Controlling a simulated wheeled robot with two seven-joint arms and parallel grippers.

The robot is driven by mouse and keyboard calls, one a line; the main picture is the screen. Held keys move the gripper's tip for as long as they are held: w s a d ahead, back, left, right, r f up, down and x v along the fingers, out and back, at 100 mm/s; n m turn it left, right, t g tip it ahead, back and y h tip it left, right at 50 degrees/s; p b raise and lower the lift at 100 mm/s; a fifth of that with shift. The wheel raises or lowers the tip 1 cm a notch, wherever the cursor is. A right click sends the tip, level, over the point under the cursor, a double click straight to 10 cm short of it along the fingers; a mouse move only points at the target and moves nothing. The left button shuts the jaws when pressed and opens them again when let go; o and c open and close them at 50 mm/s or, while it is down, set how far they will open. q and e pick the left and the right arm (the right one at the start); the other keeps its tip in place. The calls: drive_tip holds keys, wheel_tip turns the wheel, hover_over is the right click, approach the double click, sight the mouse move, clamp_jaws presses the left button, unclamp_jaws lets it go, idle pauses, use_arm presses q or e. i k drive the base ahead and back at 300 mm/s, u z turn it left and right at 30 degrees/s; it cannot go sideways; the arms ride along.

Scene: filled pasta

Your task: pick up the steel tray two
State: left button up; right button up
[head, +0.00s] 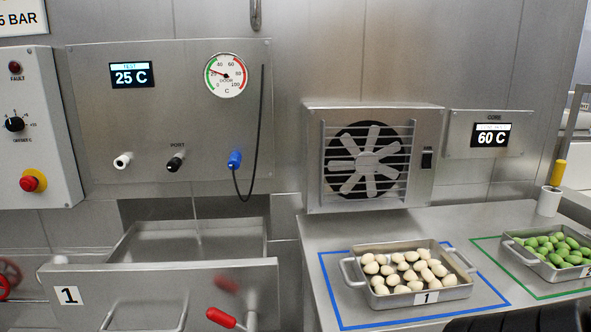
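Steel tray two (531,259) stands at the right edge of the head view, on the steel counter inside a green outline. It is filled with green pasta pieces, and its label at the right is partly cut off by the picture edge. A dark, rounded part of what looks like my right gripper or arm (530,320) shows at the bottom right edge, in front of and below the trays. Its fingers cannot be made out, and no contact with tray two is visible. My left gripper is not in view.
Steel tray 1 (420,299) with pale pasta stands left of tray two, inside a blue outline (335,300). A fan unit (372,158) stands behind it. A white cylinder with a yellow top (549,200) is behind tray two. An open drawer (165,290) is at the left.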

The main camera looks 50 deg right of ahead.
sight(558, 254)
drive_tip(key=z, duration=4.4)
drive_tip(key=i, duration=1.85)
drive_tip(key=u, duration=2.35)
